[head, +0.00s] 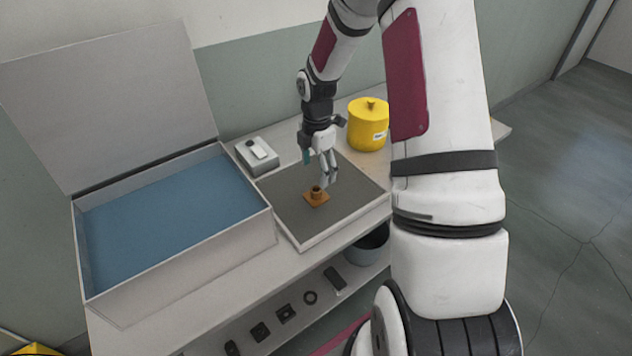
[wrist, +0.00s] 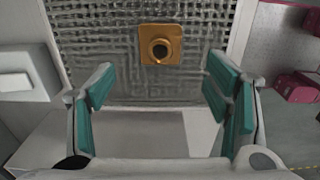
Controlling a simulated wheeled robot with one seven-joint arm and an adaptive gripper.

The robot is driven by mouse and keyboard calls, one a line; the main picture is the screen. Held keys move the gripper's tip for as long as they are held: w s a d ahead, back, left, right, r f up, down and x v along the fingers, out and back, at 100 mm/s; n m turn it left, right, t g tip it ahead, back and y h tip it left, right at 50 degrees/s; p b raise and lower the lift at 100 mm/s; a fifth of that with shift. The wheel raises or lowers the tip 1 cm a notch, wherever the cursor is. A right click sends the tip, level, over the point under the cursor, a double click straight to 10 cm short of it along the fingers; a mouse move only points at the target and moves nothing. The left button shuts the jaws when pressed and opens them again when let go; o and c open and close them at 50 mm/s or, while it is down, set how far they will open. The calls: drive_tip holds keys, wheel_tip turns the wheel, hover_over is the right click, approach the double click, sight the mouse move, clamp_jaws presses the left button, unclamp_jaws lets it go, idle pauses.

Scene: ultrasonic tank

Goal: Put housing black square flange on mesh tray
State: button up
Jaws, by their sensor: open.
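The mesh tray (head: 275,197) lies flat on the bench top; its mesh also fills the upper wrist view (wrist: 95,45). An orange-brown housing with a square flange and a round collar (head: 316,197) stands on it, also seen in the wrist view (wrist: 174,53). My gripper (head: 320,168) is open and empty above the tray, close to this housing. In the wrist view its teal-padded fingers (wrist: 159,72) are wide apart, with the housing beyond them. On the lower shelf, two dark squarish parts (head: 286,314) (head: 260,332) show; I cannot tell which is the black square-flange housing.
An open tank (head: 258,231) with blue inside and a raised lid (head: 105,100) stands left. A grey box (head: 257,157) and a yellow lidded pot (head: 367,130) stand behind the tray. The shelf below holds a blue-grey bucket (head: 362,255), a dark ring (head: 310,297) and other dark parts.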

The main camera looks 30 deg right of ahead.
drive_tip(key=s+a+r+m+t+h, duration=0.1)
drive_tip(key=s+a+r+m, duration=0.2)
drive_tip(key=r, duration=0.5)
drive_tip(key=s+a+r+m+t, duration=0.1)
drive_tip(key=s+a+r+m, duration=0.2)
drive_tip(key=r, duration=0.4)
drive_tip(key=s+a+r+m+h, duration=0.1)
drive_tip(key=s+a+r+m, duration=0.15)
drive_tip(key=r, duration=0.55)
drive_tip(key=s+a+r+m+t+y, duration=0.1)
drive_tip(key=s+a+r+m, duration=0.2)
drive_tip(key=s, duration=0.5)
drive_tip(key=s+a+r+m+t+y, duration=0.1)
drive_tip(key=s+a+r+m+t, duration=0.1)
drive_tip(key=s+a+m, duration=0.3)
drive_tip(key=s+r+m, duration=0.1)
drive_tip(key=s+m, duration=0.1)
drive_tip(key=s, duration=0.1)
drive_tip(key=shift+a, duration=0.25)
